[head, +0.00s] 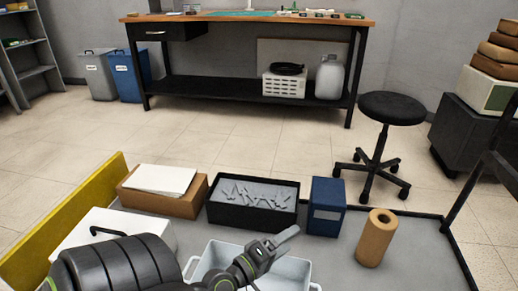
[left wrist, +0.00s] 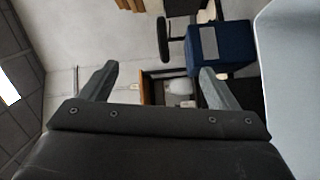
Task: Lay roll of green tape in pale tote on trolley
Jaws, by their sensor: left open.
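The pale tote (head: 303,270) stands at the front of the grey trolley (head: 345,258), partly hidden behind my left arm. My left gripper (head: 287,238) is over the tote's far side, pointing up and right in the head view. In the left wrist view its two fingers (left wrist: 156,82) are apart with nothing between them. A pale wall, likely the tote (left wrist: 290,60), fills the right side of that view. I see no roll of green tape in either view; the part of the tote behind my arm is hidden. My right gripper is not in view.
Behind the tote stand a black bin of grey parts (head: 228,217), a blue box (head: 326,205) and a cardboard box (head: 165,203). A brown roll (head: 376,238) stands at right. A stool (head: 390,110) and workbench (head: 250,18) are beyond. Bare trolley surface lies right of the tote.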

